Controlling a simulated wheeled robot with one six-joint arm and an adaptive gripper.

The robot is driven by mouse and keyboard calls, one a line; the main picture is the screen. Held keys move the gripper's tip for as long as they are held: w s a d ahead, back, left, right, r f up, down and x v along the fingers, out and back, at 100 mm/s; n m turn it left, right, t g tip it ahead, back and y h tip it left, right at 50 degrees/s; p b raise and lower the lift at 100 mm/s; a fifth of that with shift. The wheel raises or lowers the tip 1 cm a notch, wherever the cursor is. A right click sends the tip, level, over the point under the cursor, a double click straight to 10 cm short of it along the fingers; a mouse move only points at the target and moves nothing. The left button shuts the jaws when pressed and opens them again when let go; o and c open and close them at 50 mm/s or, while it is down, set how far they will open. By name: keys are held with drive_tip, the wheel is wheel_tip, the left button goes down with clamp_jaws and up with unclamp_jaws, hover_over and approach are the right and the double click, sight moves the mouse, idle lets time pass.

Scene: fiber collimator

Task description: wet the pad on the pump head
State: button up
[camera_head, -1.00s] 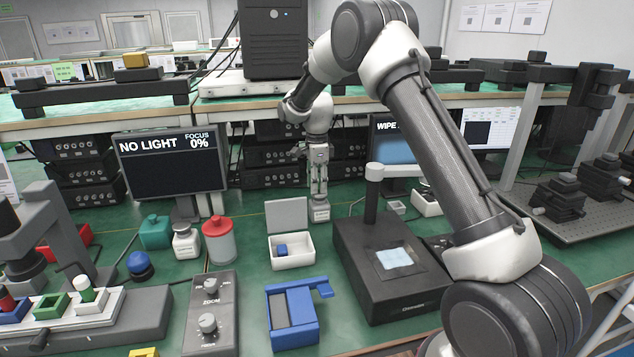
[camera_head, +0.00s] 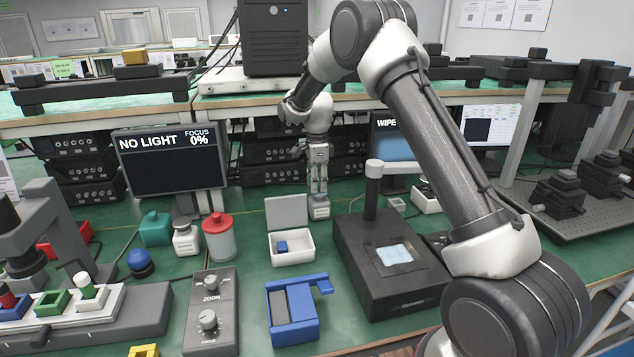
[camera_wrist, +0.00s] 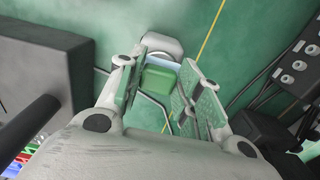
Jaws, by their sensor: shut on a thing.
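My gripper (camera_head: 319,188) points down behind the open white box, over a small pale labelled bottle (camera_head: 320,210) on the green bench. In the wrist view my gripper (camera_wrist: 172,95) has its two fingers around a small green block (camera_wrist: 158,80). A pale blue strip (camera_wrist: 165,62) shows at the far edge of the block. A rounded grey-white top (camera_wrist: 162,47) lies just beyond it, perhaps the pump head. I cannot tell whether the strip touches that top.
An open white box (camera_head: 291,256) with a small blue block stands in front. Left are a red-lidded jar (camera_head: 219,240), a grey-capped bottle (camera_head: 186,241) and a teal bottle (camera_head: 155,231). A black stand (camera_head: 385,285) with a pale blue sheet is at right. Monitors flank my gripper.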

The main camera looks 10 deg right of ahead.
drive_tip(key=shift+r, duration=3.5)
